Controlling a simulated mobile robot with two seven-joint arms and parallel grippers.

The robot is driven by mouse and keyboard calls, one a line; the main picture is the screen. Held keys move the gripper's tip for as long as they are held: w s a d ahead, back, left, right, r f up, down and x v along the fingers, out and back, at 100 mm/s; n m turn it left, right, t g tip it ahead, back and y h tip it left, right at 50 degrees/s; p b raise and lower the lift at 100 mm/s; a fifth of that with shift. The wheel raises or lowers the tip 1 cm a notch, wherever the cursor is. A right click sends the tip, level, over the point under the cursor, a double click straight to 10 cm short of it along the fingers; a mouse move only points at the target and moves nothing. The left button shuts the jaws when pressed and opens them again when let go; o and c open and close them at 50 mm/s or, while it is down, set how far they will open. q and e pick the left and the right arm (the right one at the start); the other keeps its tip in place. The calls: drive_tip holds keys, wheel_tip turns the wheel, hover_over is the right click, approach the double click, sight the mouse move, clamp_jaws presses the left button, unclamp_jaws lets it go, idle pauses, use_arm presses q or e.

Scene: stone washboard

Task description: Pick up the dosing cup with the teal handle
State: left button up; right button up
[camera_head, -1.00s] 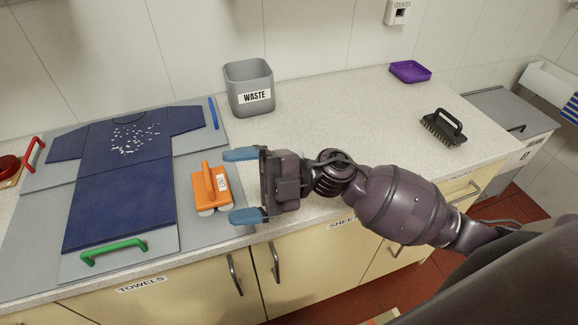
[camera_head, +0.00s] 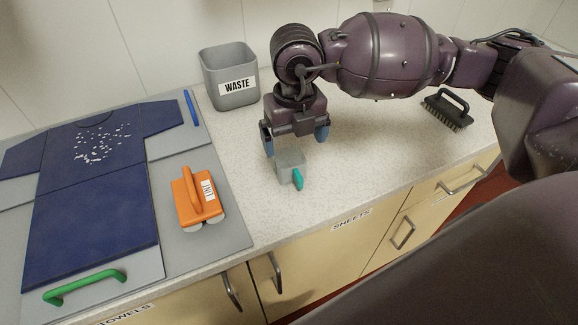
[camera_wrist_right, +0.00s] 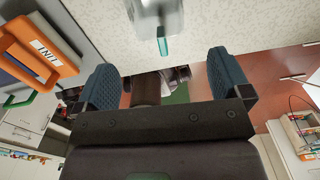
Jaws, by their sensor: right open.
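The dosing cup (camera_head: 289,162) is a small grey box-like cup with a teal handle (camera_head: 297,180) that points to the front. It stands on the speckled counter, right of the orange tool. My right gripper (camera_head: 296,145) is open above and just behind the cup, its blue fingers pointing down. In the right wrist view the cup (camera_wrist_right: 156,16) shows at the top edge, partly cut off, with its teal handle (camera_wrist_right: 163,46) beyond the gap between the open fingers. Nothing is between the fingers. My left gripper is not in view.
An orange lint tool (camera_head: 197,198) lies on the grey folding board (camera_head: 225,225) to the left, with a navy shirt (camera_head: 95,195) spread beside it. A grey waste bin (camera_head: 229,80) stands behind. A black brush (camera_head: 448,108) lies at the right. The counter right of the cup is clear.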

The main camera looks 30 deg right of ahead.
sight(295, 167)
drive_tip(key=shift+s+f+b, duration=0.2)
drive_tip(key=shift+f+b, duration=0.2)
drive_tip(key=shift+f, duration=4.3)
drive_tip(key=c, duration=1.1)
